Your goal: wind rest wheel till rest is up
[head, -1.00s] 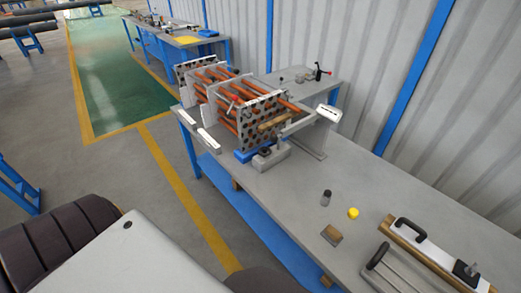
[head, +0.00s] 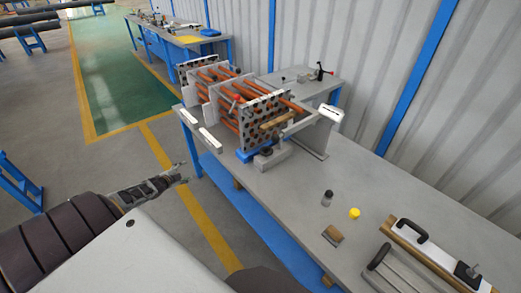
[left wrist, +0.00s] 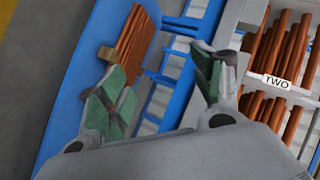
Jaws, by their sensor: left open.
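The flanged shell with orange tubes and a perforated end plate (head: 262,118) stands on the grey bench. A small grey block with a dark knob on top (head: 266,152) sits by a blue base (head: 246,155) at the front of that plate. This looks like the rest; I cannot make out its wheel clearly. My left gripper (head: 183,173) is out over the floor, left of the bench and well apart from the shell. In the left wrist view its green-padded fingers (left wrist: 165,85) are spread with nothing between them. My right gripper is not in view.
The bench (head: 310,175) has a dark-capped bottle (head: 327,198), a yellow cap (head: 354,213) and a small brown block (head: 333,235). A handled bar (head: 412,235) lies at right.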

